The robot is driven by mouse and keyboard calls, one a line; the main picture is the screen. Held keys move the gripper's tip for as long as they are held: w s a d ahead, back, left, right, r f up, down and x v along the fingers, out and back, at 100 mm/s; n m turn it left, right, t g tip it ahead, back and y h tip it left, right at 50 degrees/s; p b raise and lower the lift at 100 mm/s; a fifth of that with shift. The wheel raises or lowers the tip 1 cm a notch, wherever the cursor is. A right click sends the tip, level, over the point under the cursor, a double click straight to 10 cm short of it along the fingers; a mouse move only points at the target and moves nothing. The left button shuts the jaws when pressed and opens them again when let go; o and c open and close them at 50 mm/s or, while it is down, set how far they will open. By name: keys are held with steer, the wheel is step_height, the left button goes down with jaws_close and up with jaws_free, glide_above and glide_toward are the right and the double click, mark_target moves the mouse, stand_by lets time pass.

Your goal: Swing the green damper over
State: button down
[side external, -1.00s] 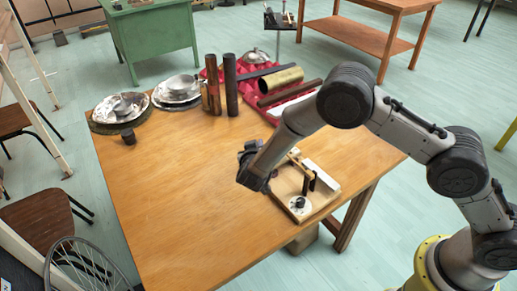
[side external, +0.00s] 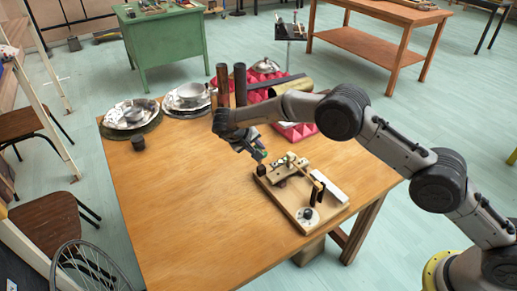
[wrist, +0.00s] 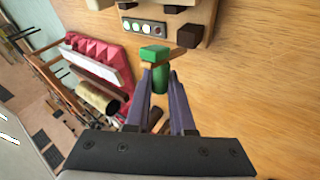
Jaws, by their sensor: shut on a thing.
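The green damper (wrist: 155,54) shows in the wrist view as a green block above a green upright piece. My gripper (wrist: 160,78) is shut on the upright piece, with one finger on each side. In the side view a bit of green (side external: 259,155) shows at the tips of my gripper (side external: 254,151), at the far left end of the wooden mechanism board (side external: 287,207). Part of the damper is hidden between the fingers.
A dark block (side external: 261,170) stands on the board's left corner. A small panel with coloured dots (wrist: 143,26) is close to the damper. Metal bowls (side external: 190,95), upright tubes (side external: 240,83) and a red foam pad (side external: 300,130) lie behind.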

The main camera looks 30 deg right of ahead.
steer(key=shift+w+f+n+g, duration=0.3)
steer(key=shift+w+g, duration=0.2)
steer(key=shift+g, duration=0.2)
steer(key=shift+w+g, duration=0.1)
steer(key=shift+g, duration=0.2)
steer(key=c, duration=0.8)
jaws_free()
steer(key=shift+o, duration=0.2)
step_height(320, 180, up, 9)
steer(key=a, duration=0.1)
steer(key=shift+a+r, duration=0.2)
steer(key=shift+a, duration=0.1)
